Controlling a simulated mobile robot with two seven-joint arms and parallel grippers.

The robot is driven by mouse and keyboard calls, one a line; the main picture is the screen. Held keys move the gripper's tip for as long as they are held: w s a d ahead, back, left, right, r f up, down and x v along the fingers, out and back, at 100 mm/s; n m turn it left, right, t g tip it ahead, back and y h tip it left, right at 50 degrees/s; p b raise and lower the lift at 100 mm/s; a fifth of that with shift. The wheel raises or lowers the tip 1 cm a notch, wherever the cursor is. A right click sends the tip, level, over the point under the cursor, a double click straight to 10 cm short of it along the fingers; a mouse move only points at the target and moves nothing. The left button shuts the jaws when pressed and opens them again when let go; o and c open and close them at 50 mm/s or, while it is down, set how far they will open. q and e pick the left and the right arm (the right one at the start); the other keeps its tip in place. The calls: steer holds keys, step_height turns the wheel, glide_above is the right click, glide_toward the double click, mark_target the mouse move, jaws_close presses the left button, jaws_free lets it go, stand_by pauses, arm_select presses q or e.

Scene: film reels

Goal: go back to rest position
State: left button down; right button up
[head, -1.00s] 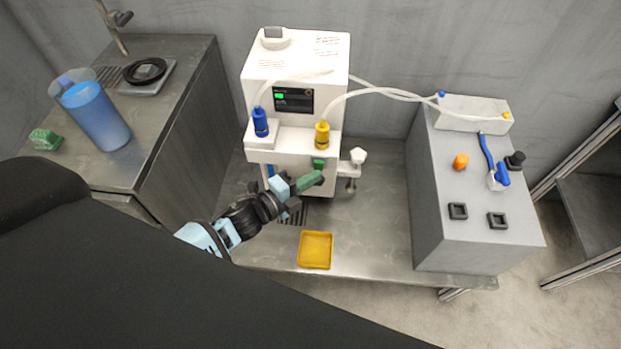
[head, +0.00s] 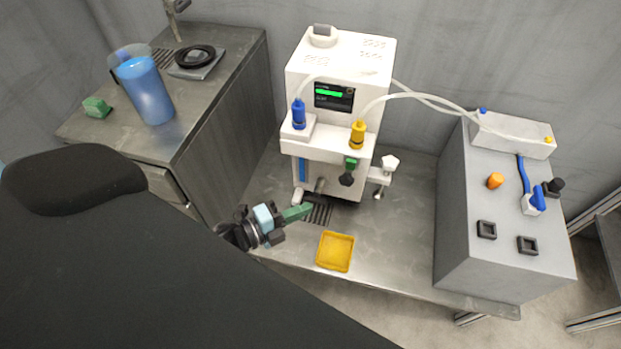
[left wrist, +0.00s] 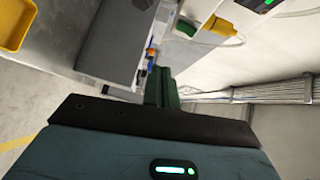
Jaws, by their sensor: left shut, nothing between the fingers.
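My left gripper (head: 298,213) is in front of the white machine (head: 335,95), above the steel table and left of the yellow tray (head: 336,251). Its green fingers are shut with nothing between them. They also show in the left wrist view (left wrist: 162,88), at the middle. The gripper is apart from the machine and the tray. My right gripper is not in view.
A grey box (head: 505,215) stands at the right of the steel table (head: 395,225). Tubes run from the machine to a white box (head: 515,135). A side counter at left holds a blue jug (head: 146,92), a green block (head: 97,107) and a black ring (head: 195,56).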

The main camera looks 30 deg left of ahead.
arm_select(q)
steer(key=shift+s, duration=0.1)
stand_by(0.5)
